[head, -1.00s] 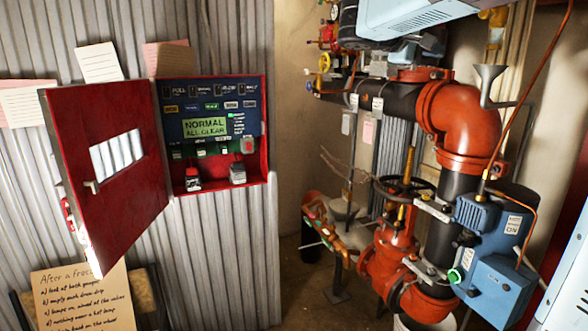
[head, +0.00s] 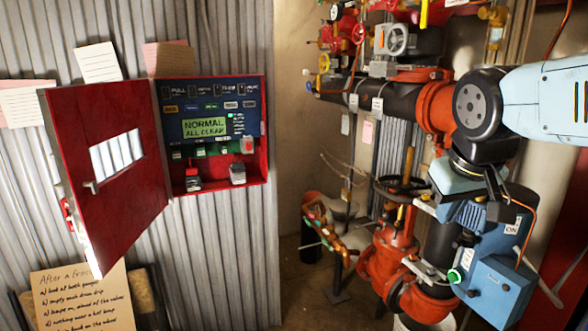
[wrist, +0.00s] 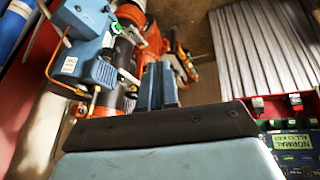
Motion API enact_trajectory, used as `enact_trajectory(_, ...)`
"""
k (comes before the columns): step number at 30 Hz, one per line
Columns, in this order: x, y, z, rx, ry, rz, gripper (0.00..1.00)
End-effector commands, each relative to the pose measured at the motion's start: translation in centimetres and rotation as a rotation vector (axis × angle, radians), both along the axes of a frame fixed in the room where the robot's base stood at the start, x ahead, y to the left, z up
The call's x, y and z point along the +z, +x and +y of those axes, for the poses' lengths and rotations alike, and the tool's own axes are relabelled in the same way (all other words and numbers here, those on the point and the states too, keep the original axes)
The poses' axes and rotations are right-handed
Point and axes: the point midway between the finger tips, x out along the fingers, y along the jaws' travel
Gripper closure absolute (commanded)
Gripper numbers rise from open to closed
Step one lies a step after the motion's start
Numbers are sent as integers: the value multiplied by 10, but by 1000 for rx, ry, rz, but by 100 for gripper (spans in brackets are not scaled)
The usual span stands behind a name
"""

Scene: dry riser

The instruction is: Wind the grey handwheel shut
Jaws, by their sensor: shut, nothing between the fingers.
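The fingertips are hard to make out there.
A blue box (head: 490,275) with an orange cable stands low right. A black handwheel (head: 403,187) sits over the red valve (head: 390,250). Red and yellow (head: 323,63) handwheels are near the grey one.

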Motion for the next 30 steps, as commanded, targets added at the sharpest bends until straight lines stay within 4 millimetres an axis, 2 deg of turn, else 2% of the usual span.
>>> enact_trajectory(3,-14,-15,13,-37,91,-32,100)
enact_trajectory(8,-22,-21,21,-59,142,-51,100)
enact_trajectory(18,-22,-22,24,-58,145,-52,100)
enact_trajectory(30,-22,-36,57,-58,144,-51,100)
